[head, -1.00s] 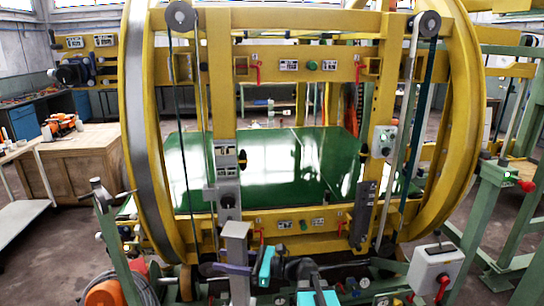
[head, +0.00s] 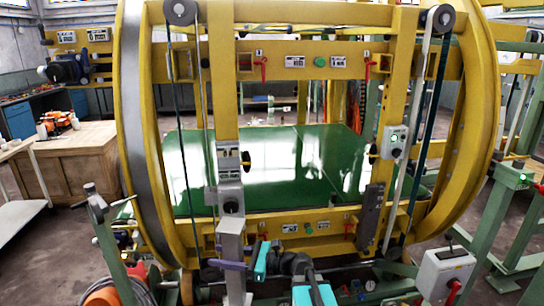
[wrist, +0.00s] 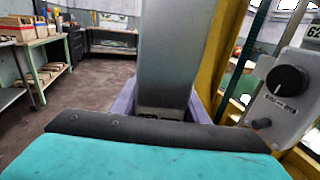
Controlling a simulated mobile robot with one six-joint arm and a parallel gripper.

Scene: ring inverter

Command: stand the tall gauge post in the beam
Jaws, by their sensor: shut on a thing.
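The tall gauge post (head: 231,285) is a grey, square-sided column, upright in front of the yellow ring frame. Its lower end is outside the head view. My gripper (head: 235,252), with purple fingers and a teal body, is shut around the post. In the wrist view the post (wrist: 163,55) rises between the purple fingers, and its top is cut off. A yellow lower beam (head: 330,222) and an upper beam (head: 345,63) cross the frame. The post overlaps the lower beam in the picture; I cannot tell whether they touch. No socket for it is clearly visible.
A grey bracket (head: 229,190) on the left upright is just above the post's top in the picture. A green panel (head: 270,160) lies behind the frame. A switch box (head: 443,270) stands at right front. A wooden bench (head: 75,160) is at left.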

